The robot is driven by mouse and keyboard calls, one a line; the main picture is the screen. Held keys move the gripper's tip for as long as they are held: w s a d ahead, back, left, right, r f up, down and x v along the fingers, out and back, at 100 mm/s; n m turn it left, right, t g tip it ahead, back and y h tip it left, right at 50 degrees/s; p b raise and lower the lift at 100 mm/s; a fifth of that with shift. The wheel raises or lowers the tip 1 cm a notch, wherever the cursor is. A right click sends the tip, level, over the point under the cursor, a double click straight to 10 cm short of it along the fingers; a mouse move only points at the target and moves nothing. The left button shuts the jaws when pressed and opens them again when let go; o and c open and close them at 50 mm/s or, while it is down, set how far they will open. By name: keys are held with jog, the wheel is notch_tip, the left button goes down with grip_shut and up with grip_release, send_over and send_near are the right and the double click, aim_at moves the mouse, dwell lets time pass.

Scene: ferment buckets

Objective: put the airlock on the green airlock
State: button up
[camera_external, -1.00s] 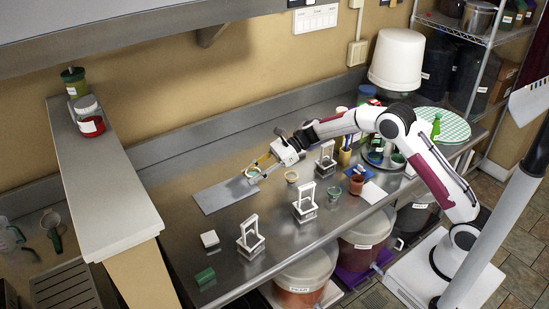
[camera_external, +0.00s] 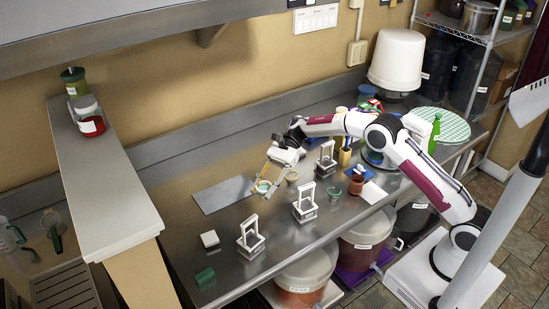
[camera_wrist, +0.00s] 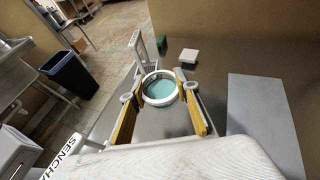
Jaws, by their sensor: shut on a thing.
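My gripper (camera_external: 264,187) is shut on a small round cup-like piece with a pale rim and teal inside, which looks like an airlock (camera_wrist: 160,91). It is held between the yellow fingers, above the steel counter, by the right edge of the grey sheet. A small cup with a greenish tint (camera_external: 334,193) stands on the counter to the right, possibly the green airlock. A cream cup (camera_external: 292,177) stands just right of my gripper. Labels on these cups are too small to read.
White upright frames stand along the counter (camera_external: 250,239), (camera_external: 305,205) and (camera_external: 326,163). The grey sheet (camera_external: 222,194) lies left of my gripper. A white square block (camera_external: 209,239) and a green block (camera_external: 204,276) lie at the front left. Brown cup (camera_external: 356,184) stands right.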

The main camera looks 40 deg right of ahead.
dwell(0.4)
send_over(264, 216)
jog(key=shift+f, duration=2.5)
jog(key=shift+f, duration=0.1)
jog(key=shift+f, duration=2.2)
jog(key=shift+f, duration=0.25)
jog(key=o, duration=1.1)
jog(key=shift+r, duration=0.1)
jog(key=shift+v, duration=3.9)
